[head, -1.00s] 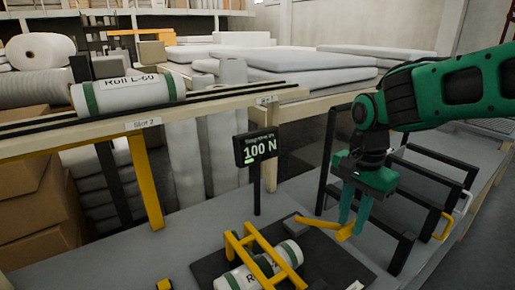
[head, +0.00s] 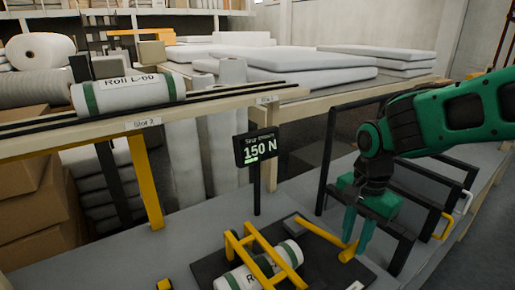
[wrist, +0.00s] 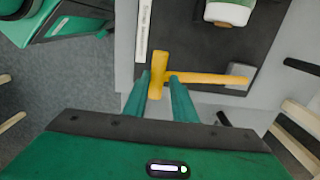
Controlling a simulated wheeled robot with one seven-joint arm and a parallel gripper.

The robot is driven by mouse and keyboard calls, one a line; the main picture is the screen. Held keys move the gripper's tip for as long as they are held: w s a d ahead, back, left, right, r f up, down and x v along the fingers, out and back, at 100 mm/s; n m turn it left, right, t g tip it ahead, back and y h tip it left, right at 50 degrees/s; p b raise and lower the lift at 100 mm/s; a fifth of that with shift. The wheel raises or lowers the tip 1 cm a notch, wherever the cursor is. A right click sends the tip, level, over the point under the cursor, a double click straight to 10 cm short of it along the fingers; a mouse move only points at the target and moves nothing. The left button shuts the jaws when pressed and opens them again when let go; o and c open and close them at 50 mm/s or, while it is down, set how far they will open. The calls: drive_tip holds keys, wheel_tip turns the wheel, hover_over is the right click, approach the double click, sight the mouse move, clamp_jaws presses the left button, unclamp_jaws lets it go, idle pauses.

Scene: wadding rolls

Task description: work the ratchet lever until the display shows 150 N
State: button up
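The display (head: 259,148) stands on a dark post and reads 150 N. The yellow ratchet lever (head: 318,231) runs from a grey block on the dark mat to a crosswise handle. My green gripper (head: 356,246) points down at the handle end. A white roll with green bands (head: 240,278) lies under a yellow frame (head: 262,255) on the mat, to the left of the lever.
Black hoop racks (head: 405,240) with a yellow handle (head: 443,227) stand close to the right of my gripper. A shelf edge marked Slot 2 (head: 145,124) carries another roll (head: 128,94). Bare grey bench (head: 150,250) lies left of the mat.

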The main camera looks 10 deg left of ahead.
drive_tip(key=shift+s+d+f, duration=0.25)
drive_tip(key=shift+f, duration=0.4)
drive_tip(key=shift+r, duration=0.1)
wheel_tip(320, 180, up, 10)
drive_tip(key=w+a, duration=0.2)
drive_tip(key=shift+w+a+f, duration=0.15)
drive_tip(key=shift+f, duration=0.05)
idle(0.4)
idle(0.5)
wheel_tip(320, 180, up, 6)
idle(0.7)
